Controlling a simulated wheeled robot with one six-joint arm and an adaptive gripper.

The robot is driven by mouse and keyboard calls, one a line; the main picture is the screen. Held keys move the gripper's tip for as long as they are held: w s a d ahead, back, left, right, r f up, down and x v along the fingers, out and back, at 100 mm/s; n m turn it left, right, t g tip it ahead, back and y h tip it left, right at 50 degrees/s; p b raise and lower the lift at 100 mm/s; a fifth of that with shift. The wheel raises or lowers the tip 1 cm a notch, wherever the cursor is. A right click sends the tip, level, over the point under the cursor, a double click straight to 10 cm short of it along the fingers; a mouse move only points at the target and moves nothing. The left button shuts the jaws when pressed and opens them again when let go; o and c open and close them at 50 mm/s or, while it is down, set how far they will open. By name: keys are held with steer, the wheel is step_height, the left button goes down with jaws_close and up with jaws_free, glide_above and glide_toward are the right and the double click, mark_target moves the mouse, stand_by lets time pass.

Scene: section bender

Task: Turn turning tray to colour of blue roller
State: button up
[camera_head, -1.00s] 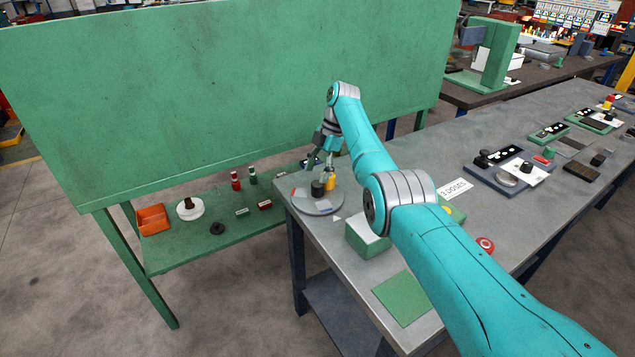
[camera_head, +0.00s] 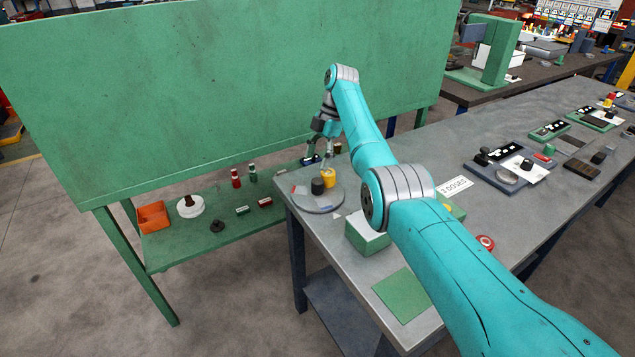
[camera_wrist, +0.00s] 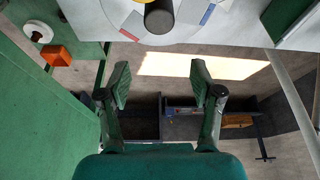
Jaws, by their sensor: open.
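The turning tray (camera_head: 311,208) is a grey disc at the near left corner of the grey bench. It bears a black knob (camera_head: 317,187), a yellow cylinder (camera_head: 328,177) and coloured marks at its rim. In the wrist view the tray (camera_wrist: 178,37) is at the top edge, with a red mark (camera_wrist: 128,35), a blue mark (camera_wrist: 207,14) and the dark knob (camera_wrist: 159,17). My gripper (camera_head: 326,163) is at the tray's far side, behind the yellow cylinder. In the wrist view my gripper (camera_wrist: 160,82) is open and empty, apart from the knob. I cannot make out a blue roller.
A tall green panel (camera_head: 220,90) stands close behind my gripper. Its lower shelf (camera_head: 180,255) holds an orange bin (camera_head: 153,217), a white disc (camera_head: 190,207) and small red and green items. A green box (camera_head: 366,238) stands on the bench near the tray.

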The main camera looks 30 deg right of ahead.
mark_target(318, 180)
steer(key=shift+w+a+h, duration=0.1)
steer(key=shift+a+h, duration=0.15)
steer(key=shift+h, duration=0.85)
steer(key=shift+d+r+h, duration=0.25)
steer(key=shift+r+h, duration=0.1)
steer(key=shift+h, duration=0.55)
step_height(318, 180, down, 11)
steer(key=shift+r, duration=0.2)
jaws_close()
